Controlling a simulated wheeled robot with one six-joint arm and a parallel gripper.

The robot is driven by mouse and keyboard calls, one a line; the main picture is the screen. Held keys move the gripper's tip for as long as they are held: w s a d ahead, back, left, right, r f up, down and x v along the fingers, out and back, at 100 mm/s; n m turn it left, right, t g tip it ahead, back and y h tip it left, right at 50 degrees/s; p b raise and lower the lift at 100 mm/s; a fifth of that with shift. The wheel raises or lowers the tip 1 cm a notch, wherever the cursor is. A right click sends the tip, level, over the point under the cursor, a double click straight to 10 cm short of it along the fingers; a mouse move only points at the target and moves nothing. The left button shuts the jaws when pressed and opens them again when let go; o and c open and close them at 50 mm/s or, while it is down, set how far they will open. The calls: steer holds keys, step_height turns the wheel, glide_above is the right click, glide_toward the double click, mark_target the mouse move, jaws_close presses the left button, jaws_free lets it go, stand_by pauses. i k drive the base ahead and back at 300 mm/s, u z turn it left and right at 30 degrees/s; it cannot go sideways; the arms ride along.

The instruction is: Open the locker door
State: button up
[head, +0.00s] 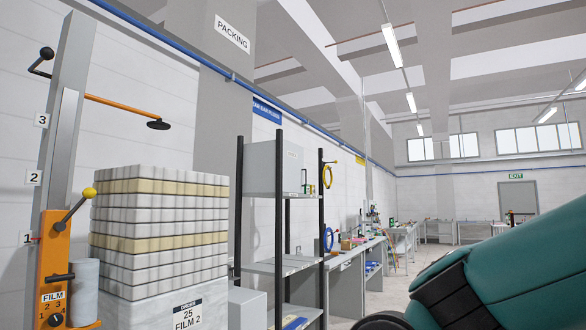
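A light grey box-shaped cabinet (270,165) sits high on a black-post shelf rack, left of the picture's middle. It may be the locker; its broad side faces me and its narrow front faces right. A small dark handle-like part shows at its right edge, too small to make out. I cannot tell whether a door on it is open or shut. My teal arm (505,275) fills the lower right corner, well apart from the cabinet. My gripper is not in view.
A wrapped pallet stack (160,225) labelled "FILM 2" stands at the left, beside an orange and grey film-wrapping post (60,170). The rack's lower shelves (285,265) are below the cabinet. Workbenches (350,265) line the left wall beyond. Open floor shows between the benches and my arm.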

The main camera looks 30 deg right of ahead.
mark_target(293, 155)
steer(key=z, duration=0.2)
steer(key=i, duration=0.6)
steer(key=z, duration=0.8)
steer(key=i, duration=2.1)
steer(key=z, duration=0.15)
